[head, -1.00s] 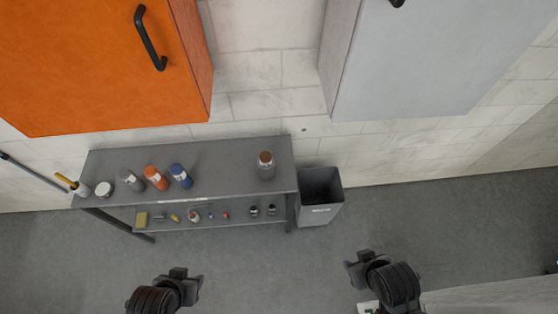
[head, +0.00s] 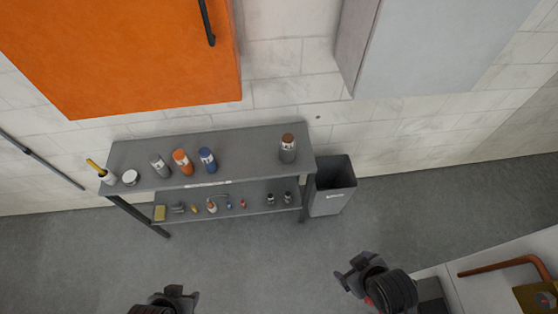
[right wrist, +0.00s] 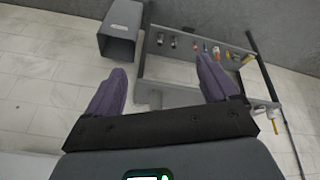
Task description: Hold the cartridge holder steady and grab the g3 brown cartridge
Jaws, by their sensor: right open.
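I cannot make out a cartridge holder or a surely identifiable g3 brown cartridge. A grey canister with a brown top (head: 287,149) stands upright on the right end of the shelf table (head: 247,156) in the head view; its label is too small to read. My right gripper (head: 352,275) is well in front of the table, touching nothing. In the right wrist view, its two purple fingers (right wrist: 160,88) are spread and empty, with the table beyond. My left gripper (head: 172,296) is at the bottom edge of the head view, partly cut off; its jaws are unclear.
Grey, orange (head: 182,162) and blue (head: 207,160) canisters stand on the table, small items below. A grey bin (head: 333,187) stands beside it. A white counter (head: 490,268) at right bears a brown bent bar (head: 505,265). Floor between is clear.

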